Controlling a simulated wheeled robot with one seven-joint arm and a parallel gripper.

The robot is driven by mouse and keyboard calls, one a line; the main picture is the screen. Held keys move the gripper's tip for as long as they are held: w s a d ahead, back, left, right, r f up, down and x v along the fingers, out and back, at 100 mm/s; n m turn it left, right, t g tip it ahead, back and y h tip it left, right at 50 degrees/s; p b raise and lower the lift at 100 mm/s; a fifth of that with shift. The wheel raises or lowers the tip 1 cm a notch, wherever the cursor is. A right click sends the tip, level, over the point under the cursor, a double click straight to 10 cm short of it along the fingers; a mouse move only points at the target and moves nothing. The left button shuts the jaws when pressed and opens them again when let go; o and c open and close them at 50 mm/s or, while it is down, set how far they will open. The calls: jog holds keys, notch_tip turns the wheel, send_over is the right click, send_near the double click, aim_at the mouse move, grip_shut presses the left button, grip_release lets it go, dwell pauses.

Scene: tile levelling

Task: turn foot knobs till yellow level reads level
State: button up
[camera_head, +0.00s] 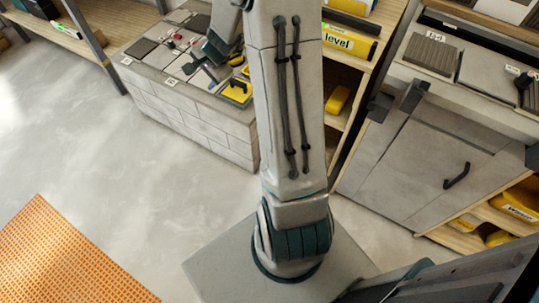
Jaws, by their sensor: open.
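My gripper (192,68) is small in the picture, at the upper left of my arm, over the top of a grey block-built bench (190,120). Its jaws are open and no held object shows. Small red parts (178,36) and dark flat tiles (139,47) lie on the bench top behind and left of my gripper. Foot knobs cannot be told apart at this size.
A yellow box marked "level" (345,43) sits on a wooden shelf at upper right, with a yellow item (338,100) below. A grey cabinet (425,160) stands at right. An orange perforated mat (65,260) lies lower left. The floor (90,140) between is clear.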

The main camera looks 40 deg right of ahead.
jog(key=d+f+m+g+h+b, duration=0.15)
jog(key=d+f+m+b, duration=0.45)
jog(key=f, duration=1)
jog(key=d+f+m+g+h+b, duration=0.15)
jog(key=d+f+m, duration=0.55)
jog(key=d+f, duration=0.7)
jog(key=s+f+m+g+b, duration=0.1)
jog(key=s+f+m+b, duration=0.1)
jog(key=f, duration=0.8)
jog(key=s+f+m+g+b, duration=0.1)
jog(key=s+f+m+b, duration=0.2)
jog(key=f, duration=0.8)
jog(key=s+f+m+g+b, duration=0.1)
jog(key=f+b, duration=0.4)
jog(key=f, duration=0.5)
jog(key=shift+s+d+f+m+y+b, duration=0.2)
jog(key=shift+s+m, duration=0.25)
jog(key=shift+m, duration=0.15)
jog(key=shift+s+d+f+m+y+b, duration=0.2)
jog(key=shift+s+m, duration=0.2)
jog(key=shift+m, duration=0.2)
